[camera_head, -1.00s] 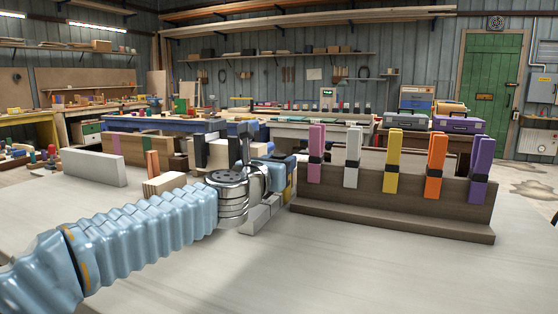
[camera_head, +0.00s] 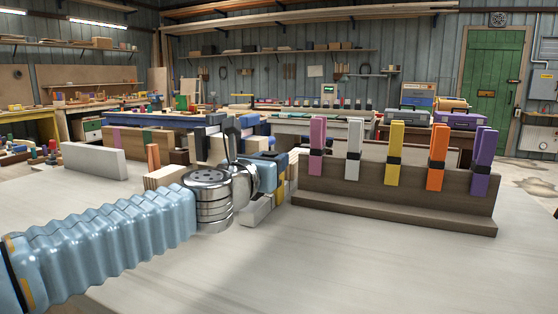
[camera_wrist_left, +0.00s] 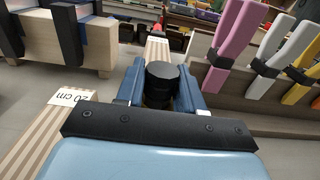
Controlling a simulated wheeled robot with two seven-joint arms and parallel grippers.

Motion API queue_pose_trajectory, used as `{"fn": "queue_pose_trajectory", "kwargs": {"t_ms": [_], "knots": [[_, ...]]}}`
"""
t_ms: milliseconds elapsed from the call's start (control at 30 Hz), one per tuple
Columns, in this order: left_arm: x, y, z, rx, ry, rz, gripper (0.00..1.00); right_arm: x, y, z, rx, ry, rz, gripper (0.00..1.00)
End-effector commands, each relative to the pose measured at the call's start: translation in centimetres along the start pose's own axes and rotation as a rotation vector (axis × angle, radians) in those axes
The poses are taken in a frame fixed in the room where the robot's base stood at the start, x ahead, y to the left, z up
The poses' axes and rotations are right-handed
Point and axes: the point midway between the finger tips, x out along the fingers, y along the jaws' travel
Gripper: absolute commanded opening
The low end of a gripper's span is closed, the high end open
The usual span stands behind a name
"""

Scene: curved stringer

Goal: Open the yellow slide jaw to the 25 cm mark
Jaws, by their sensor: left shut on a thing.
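My left gripper (camera_head: 285,168) is in the middle of the head view, left of the dark board with coloured clamps. In the left wrist view, the gripper's blue fingers (camera_wrist_left: 160,90) are shut around a black round knob (camera_wrist_left: 160,80). The yellow slide jaw (camera_head: 281,192) shows as a small yellow patch below the gripper; most of it is hidden. A label reading "20 cm" (camera_wrist_left: 70,97) lies left of the gripper. A 25 cm label is not visible.
The dark board (camera_head: 400,195) carries several upright coloured clamps and stands close to the right of my gripper. Wooden pieces with black clamps (camera_wrist_left: 68,35) stand to the left. The pale tabletop (camera_head: 350,265) in front is clear.

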Motion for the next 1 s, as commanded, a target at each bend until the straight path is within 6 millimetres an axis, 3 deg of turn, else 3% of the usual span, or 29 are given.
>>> {"fn": "queue_pose_trajectory", "kwargs": {"t_ms": [100,200,567,600,633,1000], "knots": [[-3.0,0.0,0.1,0.000,-0.004,0.001,0.00,0.4,0.2,0.0,0.001,0.001,0.001,0.59],[-4.5,0.0,0.1,0.000,-0.003,0.001,0.00,0.5,0.2,0.0,0.001,0.001,0.001,0.59],[-5.2,0.0,0.0,0.001,-0.002,0.001,0.00,0.5,0.2,0.0,0.001,0.001,0.001,0.59],[-5.2,0.0,0.0,0.001,-0.002,0.001,0.39,0.5,0.2,0.0,0.001,0.001,0.001,0.59],[-5.2,0.0,0.0,0.001,-0.002,0.001,0.42,0.5,0.2,0.0,0.001,0.001,0.001,0.59],[-5.9,0.0,0.0,0.001,-0.002,0.001,0.42,0.5,0.2,0.0,0.001,0.001,0.001,0.59]]}}
